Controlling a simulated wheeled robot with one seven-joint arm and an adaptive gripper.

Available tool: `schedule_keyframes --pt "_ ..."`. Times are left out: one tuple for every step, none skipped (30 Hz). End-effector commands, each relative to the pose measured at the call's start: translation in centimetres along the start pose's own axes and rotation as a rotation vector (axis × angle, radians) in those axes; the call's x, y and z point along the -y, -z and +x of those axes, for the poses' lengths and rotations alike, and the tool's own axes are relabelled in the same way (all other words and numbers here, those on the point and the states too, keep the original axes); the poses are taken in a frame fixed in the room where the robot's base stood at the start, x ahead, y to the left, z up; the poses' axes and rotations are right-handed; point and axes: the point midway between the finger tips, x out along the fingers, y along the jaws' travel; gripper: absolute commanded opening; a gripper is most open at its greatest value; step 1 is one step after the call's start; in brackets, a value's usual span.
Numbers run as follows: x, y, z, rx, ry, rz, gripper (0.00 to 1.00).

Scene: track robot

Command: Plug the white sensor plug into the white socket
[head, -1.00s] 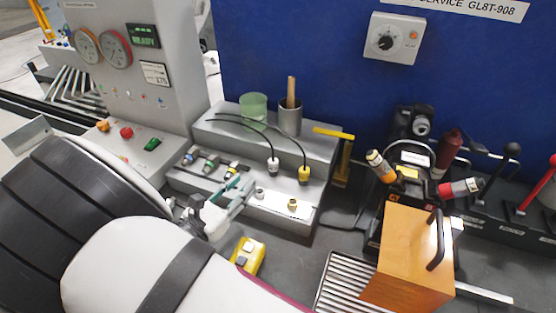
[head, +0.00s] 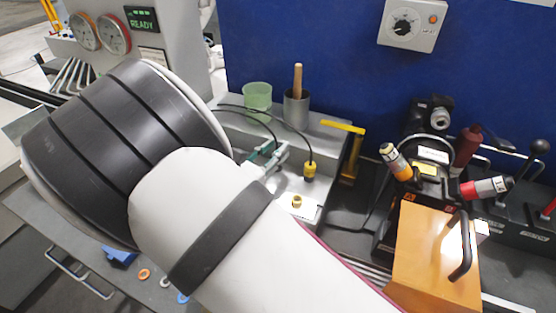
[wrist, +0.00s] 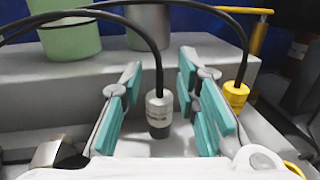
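The white sensor plug (wrist: 157,105) stands upright on a grey surface in the wrist view, with a dark lower part and a black cable rising from its top. My gripper (wrist: 158,112) is open, one teal-padded finger on each side of the plug, with visible gaps. In the head view my gripper (head: 268,158) is at the grey fixture, and the plug is hidden behind it. The white socket is not visible now in either view; my arm covers that part of the fixture.
The yellow plug (head: 310,171) with its cable stands close on the right, also in the wrist view (wrist: 236,93). A brass-yellow socket (head: 297,201) is in front of it. A green cup (head: 257,97) and grey cup (head: 296,112) stand behind. An orange box (head: 430,258) is at right.

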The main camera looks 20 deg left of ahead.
Motion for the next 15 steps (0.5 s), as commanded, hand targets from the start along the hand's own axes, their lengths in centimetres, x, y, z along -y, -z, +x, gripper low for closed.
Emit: schedule_keyframes --pt "-0.02 0.06 0.23 -0.001 -0.001 0.000 0.29" --pt "-0.03 0.04 0.25 -0.001 -0.001 0.000 0.29" --pt "-0.03 0.01 0.23 -0.001 -0.001 0.000 0.29" --pt "-0.03 0.00 0.20 -0.001 -0.001 0.000 0.29" --pt "-0.03 -0.01 0.19 -0.001 -0.001 0.000 0.29" --pt "-0.03 -0.02 0.18 -0.001 -0.001 0.000 0.29" --pt "-0.03 -0.02 0.18 -0.001 -0.001 0.000 0.27" --pt "-0.03 -0.02 0.18 -0.001 -0.001 0.000 0.20" --pt "-0.03 -0.02 0.17 -0.001 -0.001 0.000 0.11" --pt "-0.03 -0.02 0.17 -0.001 -0.001 0.000 0.04" --pt "-0.03 -0.02 0.17 -0.001 -0.001 0.000 0.00" --pt "-0.03 -0.02 0.17 -0.001 -0.001 0.000 0.00" --pt "-0.03 -0.01 0.16 -0.001 -0.002 0.000 0.00" --pt "-0.03 -0.01 0.16 -0.001 -0.002 0.000 0.00" --pt "-0.04 -0.01 0.16 -0.001 -0.002 0.000 0.00"
